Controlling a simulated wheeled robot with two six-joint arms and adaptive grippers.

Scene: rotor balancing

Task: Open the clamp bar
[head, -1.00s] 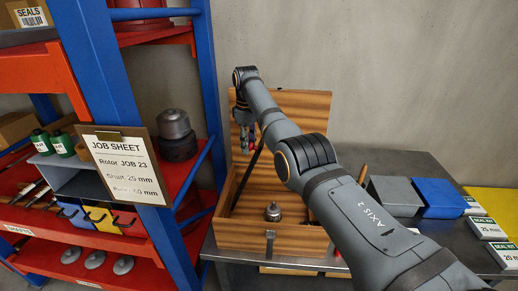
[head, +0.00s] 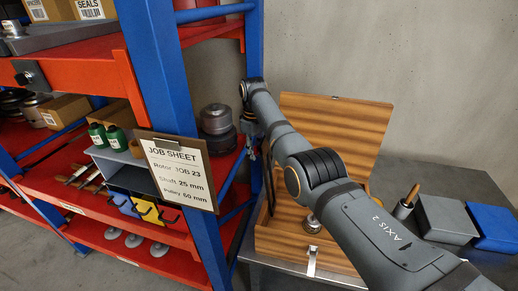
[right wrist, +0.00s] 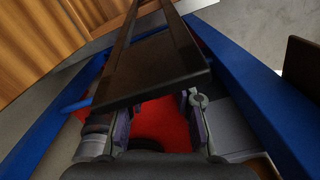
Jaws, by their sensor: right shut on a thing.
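My right gripper (head: 266,150) is at the left edge of the open wooden box, close to the blue shelf post. In the right wrist view its fingers (right wrist: 158,112) are shut on a dark, flat, bar-like thing (right wrist: 150,72) with two long rails reaching away from me. In the head view this dark thing (head: 269,187) hangs below the gripper as a thin strip. I cannot tell what it is. I cannot make out a clamp bar in either view. My left gripper is not in view.
The wooden box (head: 335,118) stands lid-up on a grey bench with a metal part (head: 311,224) in it. The red and blue shelf (head: 150,245) with a job sheet (head: 178,172) is close on the left.

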